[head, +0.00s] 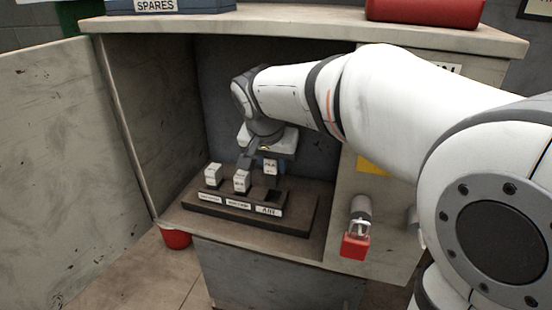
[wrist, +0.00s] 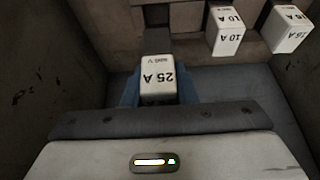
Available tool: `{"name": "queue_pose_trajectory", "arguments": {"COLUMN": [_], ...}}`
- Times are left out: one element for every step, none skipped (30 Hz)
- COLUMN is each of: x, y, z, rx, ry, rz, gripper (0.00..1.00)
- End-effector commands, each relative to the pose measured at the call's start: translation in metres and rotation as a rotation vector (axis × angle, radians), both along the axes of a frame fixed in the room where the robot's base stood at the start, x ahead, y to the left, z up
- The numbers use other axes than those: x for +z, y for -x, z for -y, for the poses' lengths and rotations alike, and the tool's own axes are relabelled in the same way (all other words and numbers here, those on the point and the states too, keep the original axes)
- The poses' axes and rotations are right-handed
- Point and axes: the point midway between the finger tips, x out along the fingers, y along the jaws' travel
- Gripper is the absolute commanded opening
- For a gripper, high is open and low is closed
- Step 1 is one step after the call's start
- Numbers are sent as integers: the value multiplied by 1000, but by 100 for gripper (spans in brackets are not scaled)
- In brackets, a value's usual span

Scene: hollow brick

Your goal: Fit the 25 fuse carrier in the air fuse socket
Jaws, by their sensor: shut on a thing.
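My gripper (wrist: 158,92) is shut on the white 25 A fuse carrier (wrist: 160,78), its blue fingers on either side. In the head view the held carrier (head: 271,167) hangs above the fuse base (head: 302,218), over its right-hand end. The air socket (head: 271,196) is a dark opening behind the "AIR" label (head: 268,210); no carrier sits in it. The carrier looks apart from the socket. In the wrist view a dark recess (wrist: 156,17) shows just beyond the carrier, which hides part of what lies below it.
A 10 A carrier (wrist: 228,32) and a 16 A carrier (wrist: 288,28) stand in the other two sockets. The cabinet's side walls and back (head: 215,90) close in around my arm. A red padlock (head: 355,245) hangs at the right front. A door (head: 60,170) stands open at left.

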Motion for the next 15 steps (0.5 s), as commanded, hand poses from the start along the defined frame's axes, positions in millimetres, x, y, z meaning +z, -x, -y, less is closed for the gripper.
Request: {"name": "queue_pose_trajectory", "arguments": {"x": [-10, -13, -17, -20, -23, -27, -30, -26, -24, -24, -24, -24, -24, -24, -24], "y": [0, 0, 0, 0, 0, 0, 0, 0, 0, 0, 0, 0, 0, 0, 0], "z": [0, 0, 0, 0, 0, 0, 0, 0, 0, 0, 0, 0, 0, 1, 1], "rx": [0, 0, 0, 0, -1, -1, -1, -1, -1, -1, -1, -1, -1, -1, -1], "ry": [0, 0, 1, 1, 1, 1, 1, 0, 0, 0, 0, 0, 0, 0, 0], "rz": [0, 0, 0, 0, 0, 0, 0, 1, 1, 1, 0, 0, 0, 0, 0], "gripper": [0, 0, 0, 0, 0, 0, 0, 0, 0, 0, 0, 0, 0, 0, 0]}}
